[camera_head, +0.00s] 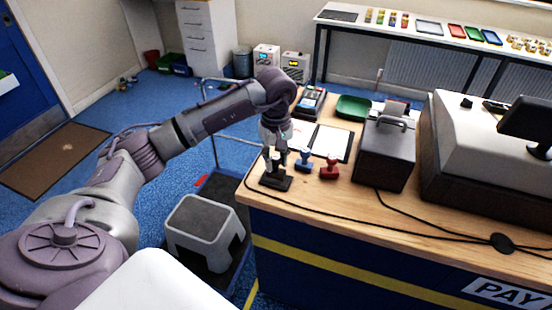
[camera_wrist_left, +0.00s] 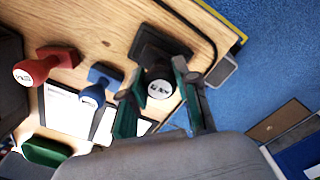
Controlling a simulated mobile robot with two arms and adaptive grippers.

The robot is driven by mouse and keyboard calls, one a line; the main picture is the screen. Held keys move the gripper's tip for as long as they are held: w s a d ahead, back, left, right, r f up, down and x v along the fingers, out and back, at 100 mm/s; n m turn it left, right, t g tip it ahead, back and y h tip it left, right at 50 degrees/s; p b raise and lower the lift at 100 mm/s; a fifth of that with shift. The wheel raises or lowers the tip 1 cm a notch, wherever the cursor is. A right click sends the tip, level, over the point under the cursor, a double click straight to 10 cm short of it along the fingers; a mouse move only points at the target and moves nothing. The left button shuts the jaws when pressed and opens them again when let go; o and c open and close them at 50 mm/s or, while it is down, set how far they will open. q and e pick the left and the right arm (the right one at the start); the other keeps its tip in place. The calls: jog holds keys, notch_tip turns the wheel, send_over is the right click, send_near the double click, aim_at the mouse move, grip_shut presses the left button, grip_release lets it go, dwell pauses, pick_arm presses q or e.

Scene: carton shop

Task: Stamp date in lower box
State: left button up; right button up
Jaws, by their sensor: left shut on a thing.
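My left gripper (camera_head: 272,155) reaches down at the near left corner of the wooden counter. It is shut on the black stamp (camera_head: 276,183), whose round, white-labelled knob (camera_wrist_left: 160,88) shows between the fingers in the left wrist view. The stamp's dark base is at the counter surface. A blue stamp (camera_head: 304,162) and a red stamp (camera_head: 329,170) stand upright to its right. Behind them white paper (camera_head: 327,140) lies on a dark board; the paper also shows in the left wrist view (camera_wrist_left: 65,112). Its printed boxes are too small to tell apart. My right gripper is out of view.
A dark metal box with a handle (camera_head: 386,155) and a large till (camera_head: 470,150) fill the counter's right. A green tray (camera_head: 353,107) and a card reader (camera_head: 311,101) are behind the paper. A black cable crosses the front. A grey step stool (camera_head: 204,230) stands on the floor.

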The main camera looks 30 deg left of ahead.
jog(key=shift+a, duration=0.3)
pick_arm(q)
jog(key=shift+f+b, duration=0.4)
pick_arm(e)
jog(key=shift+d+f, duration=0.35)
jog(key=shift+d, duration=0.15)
pick_arm(q)
jog(key=shift+f, duration=0.15)
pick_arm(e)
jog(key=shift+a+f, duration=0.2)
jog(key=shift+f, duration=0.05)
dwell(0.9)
pick_arm(q)
jog(key=shift+r+p, duration=1.7)
jog(key=shift+r, duration=1.85)
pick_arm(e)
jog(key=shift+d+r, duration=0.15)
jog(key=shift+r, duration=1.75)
